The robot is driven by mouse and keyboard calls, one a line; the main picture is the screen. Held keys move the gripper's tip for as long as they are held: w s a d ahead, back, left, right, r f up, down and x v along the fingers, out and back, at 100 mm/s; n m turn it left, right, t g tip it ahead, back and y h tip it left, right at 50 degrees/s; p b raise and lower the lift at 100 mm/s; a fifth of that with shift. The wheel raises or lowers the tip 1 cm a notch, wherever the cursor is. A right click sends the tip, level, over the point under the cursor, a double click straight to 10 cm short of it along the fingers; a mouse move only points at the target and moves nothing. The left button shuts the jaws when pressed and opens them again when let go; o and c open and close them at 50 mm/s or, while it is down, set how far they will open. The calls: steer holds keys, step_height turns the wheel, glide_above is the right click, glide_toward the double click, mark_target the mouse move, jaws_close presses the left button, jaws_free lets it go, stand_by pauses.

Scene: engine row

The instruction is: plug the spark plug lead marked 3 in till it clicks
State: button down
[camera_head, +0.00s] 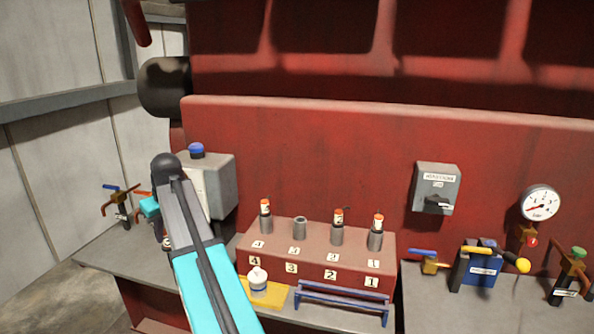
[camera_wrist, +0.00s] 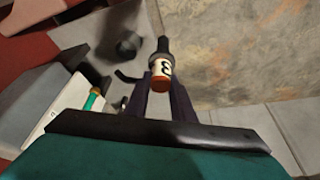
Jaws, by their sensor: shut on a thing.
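In the wrist view my gripper (camera_wrist: 160,84) is shut on a spark plug lead (camera_wrist: 162,68). The lead has a dark tip, a white band marked 3 and an orange end; the tip points away from the gripper. In the head view the fingers and lead are mostly hidden by my own arm. The red plug block (camera_head: 315,262) carries a row of grey sockets labelled 4, 3, 2 and 1 from left to right. Socket 3 (camera_head: 300,228) stands open and bare. Sockets 4, 2 and 1 each hold an orange-topped lead. My gripper is left of the block, apart from it.
A blue rail (camera_head: 340,305) runs in front of the block. A white bottle (camera_head: 257,281) stands on a yellow cloth. A grey box (camera_head: 220,185) with a blue knob stands left of the block. An ignition switch (camera_head: 436,188), gauge (camera_head: 540,203) and several valves are to the right.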

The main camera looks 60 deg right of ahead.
steer(key=s+d+r+p, duration=0.2)
steer(key=s+d, duration=0.5)
steer(key=d, duration=0.6)
steer(key=s+d+r+m+p, duration=0.1)
steer(key=s+d+r, duration=0.3)
steer(key=d, duration=1)
steer(key=s+d+r+p, duration=0.2)
steer(key=s+d+r, duration=0.1)
steer(key=s+d, duration=0.8)
steer(key=d, duration=0.2)
steer(key=shift+d+r+h+p, duration=0.2)
steer(key=shift+d+h+p, duration=0.1)
steer(key=shift+r, duration=0.3)
step_height(320, 180, down, 12)
steer(key=b, duration=0.4)
steer(key=shift+b, duration=0.35)
steer(key=shift+f+b, duration=0.3)
steer(key=shift+f, duration=0.6)
stand_by(0.3)
steer(key=c, duration=1.4)
jaws_free()
steer(key=shift+c, duration=0.2)
steer(key=shift+r, duration=0.15)
